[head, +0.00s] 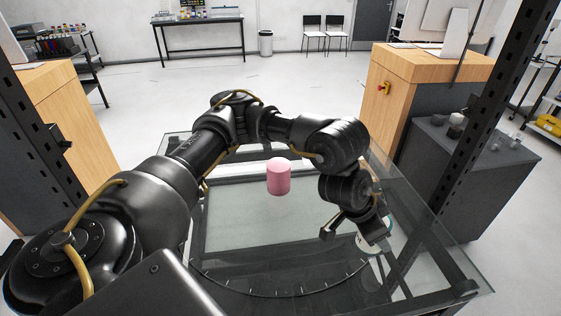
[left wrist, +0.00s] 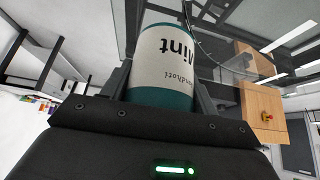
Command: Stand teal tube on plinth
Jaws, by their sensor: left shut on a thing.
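The teal tube (left wrist: 160,98) has a white label reading "Mint", upside down in the left wrist view. It sits between the two fingers of my left gripper (left wrist: 160,84), which is shut on it. In the head view, my left gripper (head: 353,232) is low over the right part of the glass table, with only a small pale part of the tube (head: 366,246) showing. I cannot tell whether the tube touches the table. A pink cylinder (head: 279,177), possibly the plinth, is upright to the left of the gripper. My right gripper is out of view.
The glass table (head: 240,235) has a curved scale of tick marks near its front. Dark posts flank it. A wooden cabinet (head: 392,100) and a grey cabinet (head: 480,175) with small items stand to the right. The glass around the pink cylinder is mostly clear.

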